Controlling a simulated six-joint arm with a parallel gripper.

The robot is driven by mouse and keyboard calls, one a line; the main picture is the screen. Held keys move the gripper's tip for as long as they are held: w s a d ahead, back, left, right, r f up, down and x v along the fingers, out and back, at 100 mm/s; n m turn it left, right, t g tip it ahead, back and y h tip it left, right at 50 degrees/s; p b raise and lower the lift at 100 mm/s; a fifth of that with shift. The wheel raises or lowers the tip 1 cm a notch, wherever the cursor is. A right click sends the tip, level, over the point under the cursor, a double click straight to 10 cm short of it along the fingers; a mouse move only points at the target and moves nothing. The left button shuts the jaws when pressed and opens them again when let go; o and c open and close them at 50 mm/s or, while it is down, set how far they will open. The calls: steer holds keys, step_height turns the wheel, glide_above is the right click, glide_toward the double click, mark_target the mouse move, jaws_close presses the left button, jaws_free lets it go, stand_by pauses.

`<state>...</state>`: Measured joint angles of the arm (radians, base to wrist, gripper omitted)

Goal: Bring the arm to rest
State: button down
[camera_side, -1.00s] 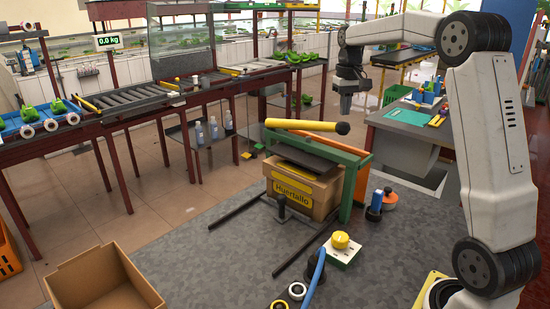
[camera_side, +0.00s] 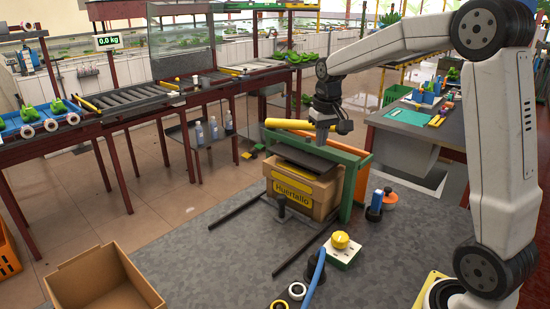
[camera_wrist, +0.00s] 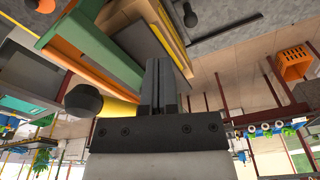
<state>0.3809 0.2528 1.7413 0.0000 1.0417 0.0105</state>
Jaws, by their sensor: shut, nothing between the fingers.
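My gripper (camera_side: 322,138) hangs from my white arm in front of the right end of a yellow bar in the side view. Its fingers point down over the green-framed stand (camera_side: 352,185) that surrounds a cardboard box. In the wrist view my gripper (camera_wrist: 160,62) shows its two dark fingers together with nothing between them. I cannot tell from these frames whether the gripper touches the bar or stand.
The yellow bar (camera_side: 288,123) lies above the box labelled Huertallo (camera_side: 296,192). An open empty box (camera_side: 100,285) is at front left. A grey-sided table (camera_side: 400,122) with tools stands right.

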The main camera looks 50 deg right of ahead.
steer(key=s+a+f+n+t, duration=0.1)
steer(key=s+a+f+n, duration=0.3)
steer(key=s+a+f, duration=0.9)
steer(key=a, duration=0.3)
steer(key=shift+s+a+f, duration=0.3)
steer(key=shift+s+a, duration=0.05)
